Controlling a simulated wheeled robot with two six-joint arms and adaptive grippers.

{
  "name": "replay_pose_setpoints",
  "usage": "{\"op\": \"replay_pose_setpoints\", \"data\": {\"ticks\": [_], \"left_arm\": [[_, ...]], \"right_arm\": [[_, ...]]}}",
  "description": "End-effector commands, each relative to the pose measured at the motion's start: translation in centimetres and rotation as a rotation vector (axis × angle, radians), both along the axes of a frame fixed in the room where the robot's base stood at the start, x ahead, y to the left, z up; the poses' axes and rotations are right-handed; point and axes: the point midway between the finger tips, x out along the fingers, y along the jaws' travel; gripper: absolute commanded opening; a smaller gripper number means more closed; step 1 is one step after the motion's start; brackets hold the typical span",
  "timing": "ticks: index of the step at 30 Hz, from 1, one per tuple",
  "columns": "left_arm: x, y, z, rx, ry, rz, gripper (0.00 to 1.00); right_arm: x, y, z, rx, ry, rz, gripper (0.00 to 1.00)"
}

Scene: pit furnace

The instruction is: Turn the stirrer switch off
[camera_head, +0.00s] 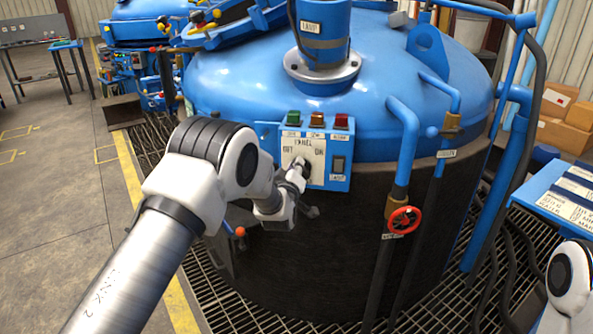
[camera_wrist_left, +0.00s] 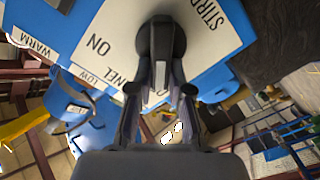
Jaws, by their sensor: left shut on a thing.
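A blue control panel (camera_head: 341,184) is fixed to the front of the blue and black furnace vessel. Its white plate (camera_head: 290,149) carries printing, with "ON" on the right in the head view. A dark stirrer switch knob (camera_wrist_left: 162,38) stands out from the plate in the left wrist view, near the letters "STIR". My left gripper (camera_head: 301,172) is at the plate; in the left wrist view its fingers (camera_wrist_left: 161,82) are closed around the knob. The fingers hide part of the knob and print, so its exact setting is unclear. My right gripper is out of view.
Green, amber and red lamps (camera_head: 317,119) sit on top of the panel, and a dark rocker switch (camera_head: 339,165) is to its right. A red valve wheel (camera_head: 404,220) and blue pipes stand further right. Metal grating (camera_head: 251,301) covers the floor below.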

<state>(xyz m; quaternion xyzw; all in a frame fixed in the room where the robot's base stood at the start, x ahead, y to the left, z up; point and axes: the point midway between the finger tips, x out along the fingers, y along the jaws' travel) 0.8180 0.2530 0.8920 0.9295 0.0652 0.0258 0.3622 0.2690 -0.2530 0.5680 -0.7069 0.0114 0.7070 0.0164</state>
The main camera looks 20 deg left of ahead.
Motion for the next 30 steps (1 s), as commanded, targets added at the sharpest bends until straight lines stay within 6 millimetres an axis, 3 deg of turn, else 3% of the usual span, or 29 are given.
{"op": "replay_pose_setpoints", "data": {"ticks": [18,19,21,30], "left_arm": [[-0.06,0.07,-0.28,-0.059,-0.004,0.000,0.00],[-0.06,0.07,-0.28,-0.058,-0.004,0.000,0.22],[-0.06,0.07,-0.28,-0.058,-0.004,0.000,0.44],[-0.12,0.06,-0.15,-0.057,-0.006,-0.001,0.44]], "right_arm": [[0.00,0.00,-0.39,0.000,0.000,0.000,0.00],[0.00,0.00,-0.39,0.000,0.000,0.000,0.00],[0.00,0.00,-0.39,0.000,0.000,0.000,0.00],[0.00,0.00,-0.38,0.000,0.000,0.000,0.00]]}}
